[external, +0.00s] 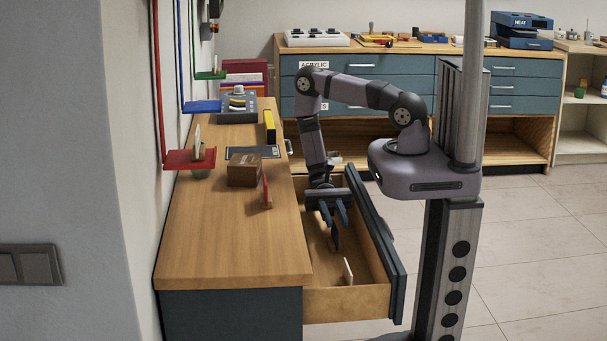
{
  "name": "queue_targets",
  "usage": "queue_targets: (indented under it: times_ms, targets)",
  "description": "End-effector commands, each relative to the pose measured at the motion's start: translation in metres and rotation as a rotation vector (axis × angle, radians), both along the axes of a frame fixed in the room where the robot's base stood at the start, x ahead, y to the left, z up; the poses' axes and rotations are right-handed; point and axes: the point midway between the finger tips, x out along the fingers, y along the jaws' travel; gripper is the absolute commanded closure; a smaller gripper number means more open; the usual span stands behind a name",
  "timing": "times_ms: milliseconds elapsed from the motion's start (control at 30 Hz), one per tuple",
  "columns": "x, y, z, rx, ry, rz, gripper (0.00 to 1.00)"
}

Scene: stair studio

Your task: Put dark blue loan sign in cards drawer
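A dark blue upright piece that looks like the loan sign (335,236) is inside the pulled-out drawer (346,303), just below my gripper. My gripper (334,218) points down into the drawer. Its two fingers are spread apart, one on each side above the sign, and I see no contact with it. A small white card (348,270) stands in the same drawer, nearer the camera. I cannot read any label on the drawer or sign.
The wooden counter (230,240) beside the drawer holds a brown box (243,170), a red upright card (267,191) and a yellow piece (270,126). A red wall shelf (190,159) overhangs its left side. The counter's near end is clear.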

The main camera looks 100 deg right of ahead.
Motion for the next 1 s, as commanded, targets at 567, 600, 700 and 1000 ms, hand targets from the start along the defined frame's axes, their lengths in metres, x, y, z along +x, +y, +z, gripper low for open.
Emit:
queue_targets:
  times_ms: [567, 600, 700, 1000]
  targets:
    - [0.0, 0.0, 0.031, 0.001, 0.0, 0.0, 0.77]
    - [0.0, 0.0, 0.031, 0.001, 0.0, 0.0, 0.77]
    - [0.0, 0.0, 0.031, 0.001, 0.0, 0.0, 0.77]
    - [-0.004, 0.001, 0.037, -0.026, -0.02, 0.039, 0.77]
